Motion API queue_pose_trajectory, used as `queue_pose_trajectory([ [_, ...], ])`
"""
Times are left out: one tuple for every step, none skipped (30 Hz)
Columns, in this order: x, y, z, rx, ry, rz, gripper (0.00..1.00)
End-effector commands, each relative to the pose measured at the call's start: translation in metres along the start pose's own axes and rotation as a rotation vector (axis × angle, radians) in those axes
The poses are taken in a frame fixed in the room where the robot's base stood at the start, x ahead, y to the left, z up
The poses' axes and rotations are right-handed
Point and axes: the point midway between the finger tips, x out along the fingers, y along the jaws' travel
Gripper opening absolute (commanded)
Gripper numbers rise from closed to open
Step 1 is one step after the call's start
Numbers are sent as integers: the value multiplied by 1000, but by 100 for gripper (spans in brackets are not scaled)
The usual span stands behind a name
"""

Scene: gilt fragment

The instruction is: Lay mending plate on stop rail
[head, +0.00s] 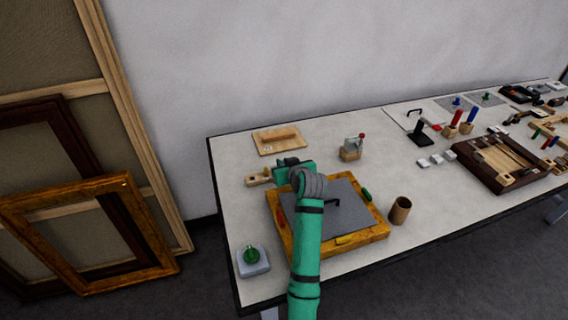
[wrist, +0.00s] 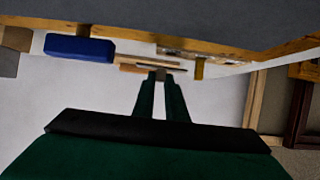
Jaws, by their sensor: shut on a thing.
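My green arm reaches over the left part of the table in the head view, and my gripper (head: 280,175) is beside the far left corner of a gilt frame. In the wrist view the fingers of my gripper (wrist: 158,80) are close together on a small greyish piece (wrist: 158,73), mostly hidden between the tips. I cannot tell for certain that it is the mending plate. A light wooden piece (head: 257,181) lies just left of my gripper. A pale wooden board with a raised strip (head: 278,141) lies behind it. I cannot tell which of these is the stop rail.
The gilt frame (head: 366,237) with a grey panel lies under my arm. A wooden cup (head: 400,211) stands right of it, a small block with a red-knobbed lever (head: 351,149) behind. A green-knobbed block (head: 252,260) sits at the front left. A dark tray (head: 505,165) lies farther right.

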Motion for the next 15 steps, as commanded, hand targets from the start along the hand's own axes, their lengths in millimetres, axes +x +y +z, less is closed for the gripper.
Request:
queue_pose_trajectory([
  [2, 0, 5, 3, -6, -1, 0],
  [2, 0, 6, 4, -6, -1, 0],
  [3, 0, 8, 4, -7, -2, 0],
  [4, 0, 9, 4, -8, -2, 0],
  [4, 0, 10, 5, -9, -2, 0],
  [4, 0, 11, 5, -9, -2, 0],
  [4, 0, 11, 6, -10, -2, 0],
  [4, 0, 11, 6, -10, -1, 0],
  [4, 0, 11, 5, -9, -1, 19],
  [4, 0, 10, 5, -9, -1, 26],
  [4, 0, 10, 5, -8, -1, 30],
  [4, 0, 10, 4, -8, -1, 30],
  [4, 0, 9, 4, -7, -1, 30],
  [4, 0, 9, 4, -7, -1, 30],
  [4, 0, 9, 3, -7, -1, 30],
])
